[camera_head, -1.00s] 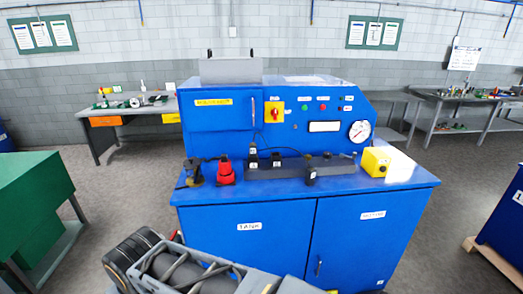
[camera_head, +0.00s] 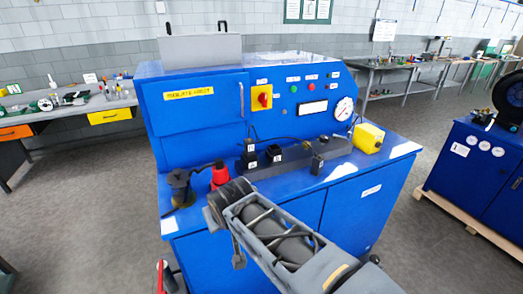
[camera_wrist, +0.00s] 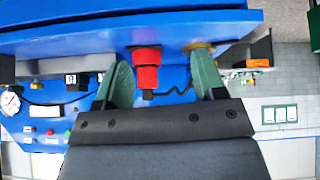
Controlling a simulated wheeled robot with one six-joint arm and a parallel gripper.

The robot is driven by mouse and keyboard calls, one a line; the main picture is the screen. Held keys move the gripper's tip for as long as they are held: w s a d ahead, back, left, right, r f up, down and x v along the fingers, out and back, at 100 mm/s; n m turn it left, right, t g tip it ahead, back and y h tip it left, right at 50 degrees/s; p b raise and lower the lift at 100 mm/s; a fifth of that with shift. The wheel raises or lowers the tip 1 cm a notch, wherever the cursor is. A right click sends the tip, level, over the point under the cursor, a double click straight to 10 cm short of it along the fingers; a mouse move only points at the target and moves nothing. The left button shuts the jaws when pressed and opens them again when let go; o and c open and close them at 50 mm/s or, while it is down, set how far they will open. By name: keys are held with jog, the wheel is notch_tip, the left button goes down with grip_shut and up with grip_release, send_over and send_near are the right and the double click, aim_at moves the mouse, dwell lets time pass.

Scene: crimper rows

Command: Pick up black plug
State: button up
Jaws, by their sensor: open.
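A dark upright plug-like piece (camera_head: 180,187) with a wide base stands at the front left corner of the blue bench top. I take it for the black plug, but cannot be sure. A red plug (camera_head: 219,174) stands just right of it. In the wrist view, which is upside down, the red plug (camera_wrist: 146,72) shows between the green fingertips of my gripper (camera_wrist: 160,66). My gripper is open with nothing held. My arm hides part of the bench front in the head view.
Several small black blocks with white labels, one of them a block (camera_head: 273,154), stand near a dark rail (camera_head: 300,161). A yellow box (camera_head: 368,138) is at the right. The blue cabinet (camera_head: 205,115) with a gauge (camera_head: 344,109) rises behind. The bench front right is clear.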

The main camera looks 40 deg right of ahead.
jog(key=w+d+m+t+h+b, duration=0.25)
jog(key=w+d, duration=0.25)
jog(key=d, duration=0.4)
jog(key=t+b, duration=0.8)
send_near(251, 147)
jog(key=shift+n, duration=0.65)
jog(key=b+x, duration=0.1)
jog(key=x, duration=0.5)
jog(key=shift+w+a+f, duration=0.1)
jog(key=shift+w+f, duration=0.1)
jog(key=shift+r+x, duration=0.2)
jog(key=shift+x, duration=2.45)
jog(key=shift+s, duration=0.1)
jog(key=c, duration=1)
jog(key=shift+c, duration=0.2)
jog(key=shift+r, duration=0.1)
